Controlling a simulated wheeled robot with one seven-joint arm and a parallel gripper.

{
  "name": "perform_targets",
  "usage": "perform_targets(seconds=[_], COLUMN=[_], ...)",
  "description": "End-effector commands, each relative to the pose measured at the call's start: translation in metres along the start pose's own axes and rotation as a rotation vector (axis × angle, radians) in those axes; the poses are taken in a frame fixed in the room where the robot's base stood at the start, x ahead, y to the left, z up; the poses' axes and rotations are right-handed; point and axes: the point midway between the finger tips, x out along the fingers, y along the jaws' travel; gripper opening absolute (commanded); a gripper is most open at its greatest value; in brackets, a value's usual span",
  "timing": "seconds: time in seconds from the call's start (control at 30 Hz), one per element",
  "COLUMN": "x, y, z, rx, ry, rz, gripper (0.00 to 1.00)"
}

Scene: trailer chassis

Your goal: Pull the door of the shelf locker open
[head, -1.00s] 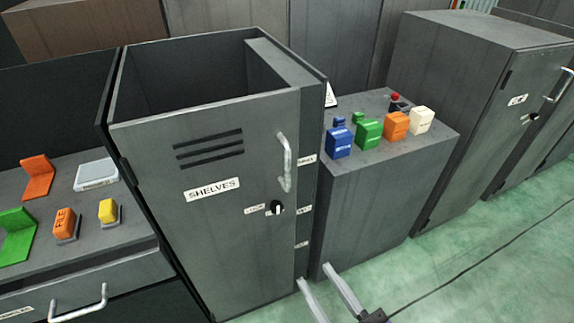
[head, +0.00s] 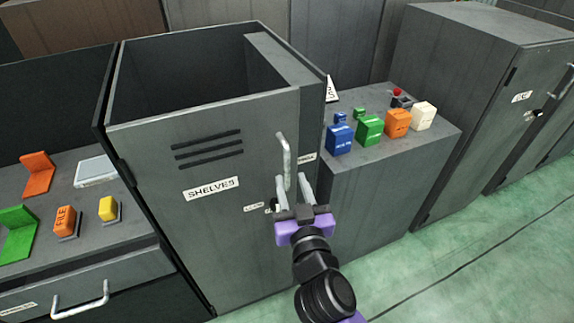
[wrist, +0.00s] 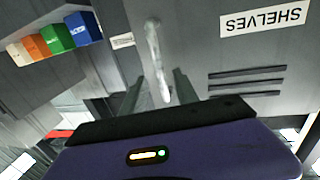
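The shelf locker's grey door (head: 210,240) has a SHELVES label and slots, and it looks closed. Its pale vertical bar handle (head: 286,155) is near the door's right edge. My gripper (head: 291,179) is at the lower part of the handle, its two fingers pointing at the door. In the wrist view, which is turned upside down, the handle (wrist: 154,50) runs down between the two spread fingers (wrist: 158,85). They stand apart on either side of it with gaps visible. My gripper hides most of the dark latch knob below the handle.
A grey cabinet (head: 380,195) with coloured blocks on top stands right of the locker. A bench with a drawer (head: 90,275) and more blocks is at the left. Another locker (head: 480,110) stands further right. Green floor (head: 480,255) is clear in front.

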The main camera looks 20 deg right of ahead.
Motion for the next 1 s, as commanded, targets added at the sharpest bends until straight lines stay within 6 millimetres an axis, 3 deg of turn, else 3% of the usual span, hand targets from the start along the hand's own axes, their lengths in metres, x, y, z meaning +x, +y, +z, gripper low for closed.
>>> perform_targets(seconds=[0.33,0.73,0.9,1.0], x=[0.049,0.056,0.056,0.056], y=[0.000,0.000,0.000,0.000], z=[-0.002,0.000,0.000,0.000], rx=[0.000,0.000,0.000,0.000], ry=[0.001,0.000,0.000,0.000], rz=[-0.001,-0.002,-0.002,-0.002], gripper=[0.36,0.36,0.03,0.00])
